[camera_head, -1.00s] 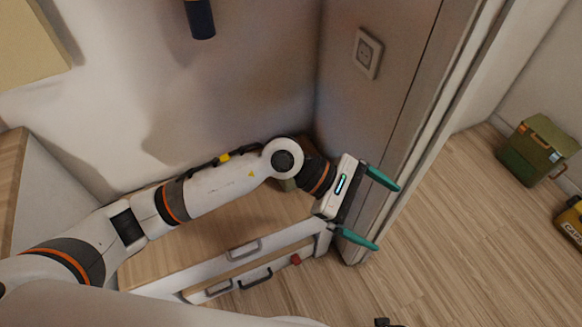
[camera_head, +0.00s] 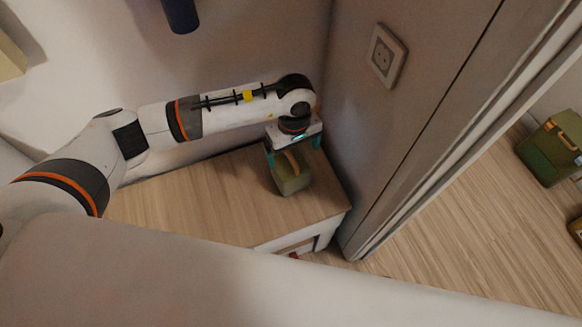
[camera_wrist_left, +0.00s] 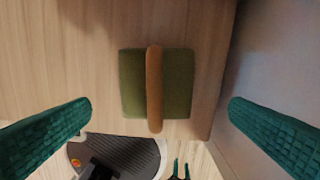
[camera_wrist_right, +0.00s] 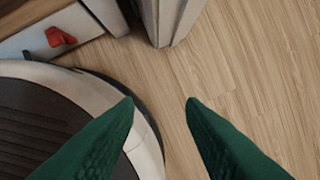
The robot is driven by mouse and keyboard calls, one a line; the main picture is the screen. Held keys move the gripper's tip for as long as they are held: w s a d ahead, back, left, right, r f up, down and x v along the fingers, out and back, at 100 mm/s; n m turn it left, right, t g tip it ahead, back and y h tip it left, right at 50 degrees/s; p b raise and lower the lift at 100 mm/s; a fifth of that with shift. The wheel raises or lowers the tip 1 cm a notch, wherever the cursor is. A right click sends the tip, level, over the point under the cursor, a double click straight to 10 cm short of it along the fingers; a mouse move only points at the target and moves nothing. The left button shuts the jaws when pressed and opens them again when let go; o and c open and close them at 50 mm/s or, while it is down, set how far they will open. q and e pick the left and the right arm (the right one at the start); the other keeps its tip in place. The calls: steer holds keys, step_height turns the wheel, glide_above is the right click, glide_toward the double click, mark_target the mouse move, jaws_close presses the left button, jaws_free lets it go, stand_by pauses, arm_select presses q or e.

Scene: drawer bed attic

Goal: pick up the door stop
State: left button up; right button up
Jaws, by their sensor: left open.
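The door stop appears to be the green block with a tan strap or handle (camera_head: 292,181), resting on the wooden top of the low drawer unit, near the wall corner. In the left wrist view the green block (camera_wrist_left: 178,85) sits centred between the fingers, its strap running across its middle. My left gripper (camera_head: 293,146) points down above it, open, with a finger to either side and no visible contact. In the right wrist view, my right gripper (camera_wrist_right: 160,103) is open and empty above the floor.
The drawer unit top (camera_head: 190,205) is otherwise clear. A wall with a socket (camera_head: 386,55) stands close to the right of the left gripper. A green box (camera_head: 552,148) stands on the floor at right. A red object (camera_wrist_right: 60,37) shows by the drawer fronts.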

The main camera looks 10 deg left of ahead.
mark_target(290, 164)
arm_select(q)
step_height(290, 164, down, 2)
steer(key=shift+f, duration=0.25)
steer(key=f, duration=0.4)
steer(key=shift+w+a+f, duration=0.2)
steer(key=shift+a, duration=0.2)
steer(key=shift+f, duration=0.3)
steer(key=c, duration=1.6)
steer(key=shift+w+r, duration=0.1)
steer(key=shift+r, duration=0.05)
steer(key=shift+c, duration=0.8)
arm_select(e)
steer(key=shift+w+r, duration=0.4)
steer(key=shift+r, duration=0.45)
